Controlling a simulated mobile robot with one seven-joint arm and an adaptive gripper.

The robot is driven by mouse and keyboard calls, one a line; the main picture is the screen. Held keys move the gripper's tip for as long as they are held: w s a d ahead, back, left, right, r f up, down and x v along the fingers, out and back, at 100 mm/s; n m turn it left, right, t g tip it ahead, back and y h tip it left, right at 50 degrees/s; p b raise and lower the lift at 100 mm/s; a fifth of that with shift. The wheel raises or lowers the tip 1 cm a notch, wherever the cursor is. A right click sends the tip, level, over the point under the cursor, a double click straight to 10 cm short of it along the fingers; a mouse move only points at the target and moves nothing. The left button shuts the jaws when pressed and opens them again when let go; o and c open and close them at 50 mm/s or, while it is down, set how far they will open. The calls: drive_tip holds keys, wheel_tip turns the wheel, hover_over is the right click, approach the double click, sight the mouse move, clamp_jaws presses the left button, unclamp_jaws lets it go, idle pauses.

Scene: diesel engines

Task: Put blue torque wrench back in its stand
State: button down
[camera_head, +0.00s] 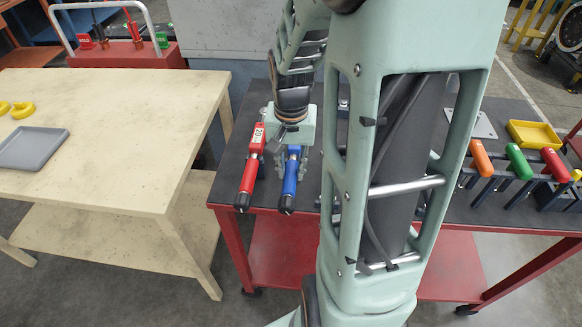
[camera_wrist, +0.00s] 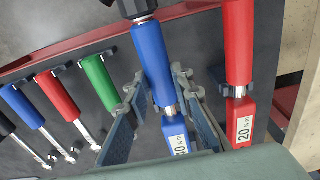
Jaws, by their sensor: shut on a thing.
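The blue torque wrench (camera_head: 290,180) lies lengthwise over the front of the dark red-framed table, its handle end pointing toward me. My gripper (camera_head: 293,151) is at its upper part. In the wrist view my gripper (camera_wrist: 163,100) has one finger on each side of the blue torque wrench (camera_wrist: 152,55), shut on it around the collar, near its white "40 Nm" label. Whether the wrench touches the table or a holder is unclear. A red torque wrench (camera_head: 252,168) marked 20 lies parallel to its left; in the wrist view it is at the right (camera_wrist: 238,60). The stand is not clearly visible, partly hidden by my arm.
A rack (camera_head: 487,188) with orange, green and red handles is at the right, before a yellow tray (camera_head: 534,134). A pale wooden table (camera_head: 110,125) with a grey tray (camera_head: 32,149) stands left. Handled tools, including a green one (camera_wrist: 97,80), lie left in the wrist view.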

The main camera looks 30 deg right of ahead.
drive_tip(key=shift+f, duration=0.15)
drive_tip(key=c, duration=1.3)
unclamp_jaws()
drive_tip(key=shift+s+r+p, duration=0.1)
drive_tip(key=shift+r+p, duration=1.25)
drive_tip(key=shift+r, duration=0.55)
drive_tip(key=shift+r, duration=0.2)
wheel_tip(320, 180, up, 6)
drive_tip(key=p, duration=0.4)
drive_tip(key=shift+s+a+f+p, duration=0.1)
drive_tip(key=shift+s+a+p, duration=0.05)
drive_tip(key=shift+p, duration=0.25)
